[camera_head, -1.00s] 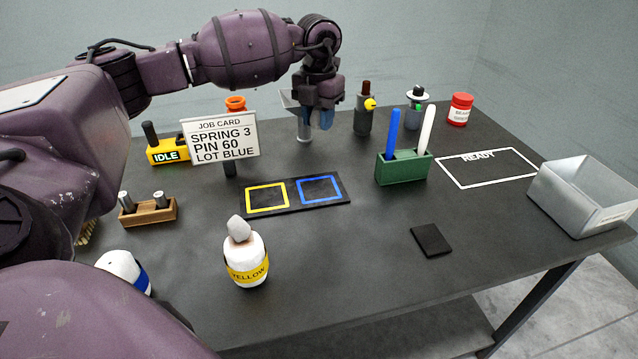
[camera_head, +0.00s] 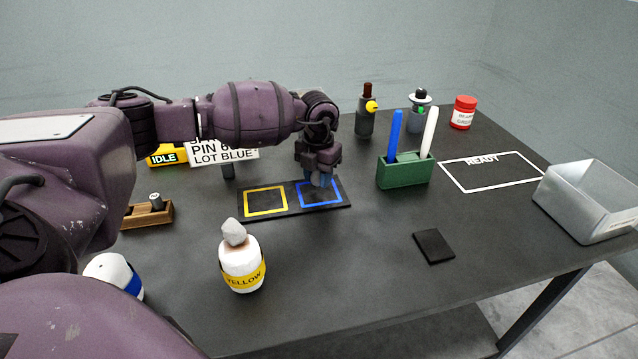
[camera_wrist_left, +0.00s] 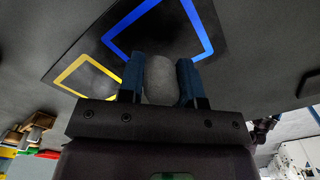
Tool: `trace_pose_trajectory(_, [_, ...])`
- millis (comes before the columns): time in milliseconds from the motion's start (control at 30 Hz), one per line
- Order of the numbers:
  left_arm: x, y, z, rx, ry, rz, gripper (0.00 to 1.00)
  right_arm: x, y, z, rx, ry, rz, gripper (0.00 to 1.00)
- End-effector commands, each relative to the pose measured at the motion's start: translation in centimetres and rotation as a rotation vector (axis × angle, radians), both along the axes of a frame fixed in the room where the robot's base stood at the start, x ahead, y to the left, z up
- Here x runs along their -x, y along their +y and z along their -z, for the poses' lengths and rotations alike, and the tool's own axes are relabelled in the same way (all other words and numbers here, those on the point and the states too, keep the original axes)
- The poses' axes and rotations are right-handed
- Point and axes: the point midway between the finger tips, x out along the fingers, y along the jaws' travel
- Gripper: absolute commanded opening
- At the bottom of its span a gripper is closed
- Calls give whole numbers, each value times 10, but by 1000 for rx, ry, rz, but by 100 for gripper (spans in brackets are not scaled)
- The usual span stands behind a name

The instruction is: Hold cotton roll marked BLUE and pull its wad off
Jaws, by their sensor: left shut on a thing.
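The roll with a blue band (camera_head: 108,270) stands at the lower left of the head view, partly hidden by my arm. No wad shows on its visible white top. My left gripper (camera_head: 318,179) is over the blue-outlined square (camera_head: 334,203) of the dark mat. In the wrist view its blue fingers (camera_wrist_left: 159,72) are shut on a pale grey wad (camera_wrist_left: 160,88). Whether the wad touches the mat I cannot tell. The roll marked YELLOW (camera_head: 240,268) stands upright with a grey wad (camera_head: 233,233) on top. My right gripper is not in view.
A yellow-outlined square (camera_head: 265,212) lies beside the blue one. A green holder (camera_head: 404,173) with blue and white sticks stands to the right. A black pad (camera_head: 434,247), a READY outline (camera_head: 494,189) and a metal bin (camera_head: 577,214) lie farther right. My arm partly hides the job card (camera_head: 225,155).

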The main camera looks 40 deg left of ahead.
Motion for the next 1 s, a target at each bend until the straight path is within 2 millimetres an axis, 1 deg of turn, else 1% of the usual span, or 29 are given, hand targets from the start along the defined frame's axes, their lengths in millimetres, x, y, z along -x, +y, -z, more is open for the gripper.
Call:
trace_pose_trajectory(33, [0,0,12,0,6,-1,4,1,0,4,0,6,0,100])
trace_pose_trajectory(133, [0,0,22,1,4,0,4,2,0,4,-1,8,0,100])
trace_pose_trajectory(400, [0,0,22,1,0,0,4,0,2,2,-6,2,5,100])
trace_pose_trajectory(567, [0,0,26,1,1,0,4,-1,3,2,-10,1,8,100])
trace_pose_trajectory(600, [0,0,26,0,1,0,35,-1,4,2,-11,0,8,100])
trace_pose_trajectory(733, [0,0,26,0,1,0,55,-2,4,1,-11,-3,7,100])
trace_pose_trajectory(767, [0,0,26,0,1,0,58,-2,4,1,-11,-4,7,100])
trace_pose_trajectory(1000, [0,0,25,1,0,0,58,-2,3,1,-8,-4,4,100])
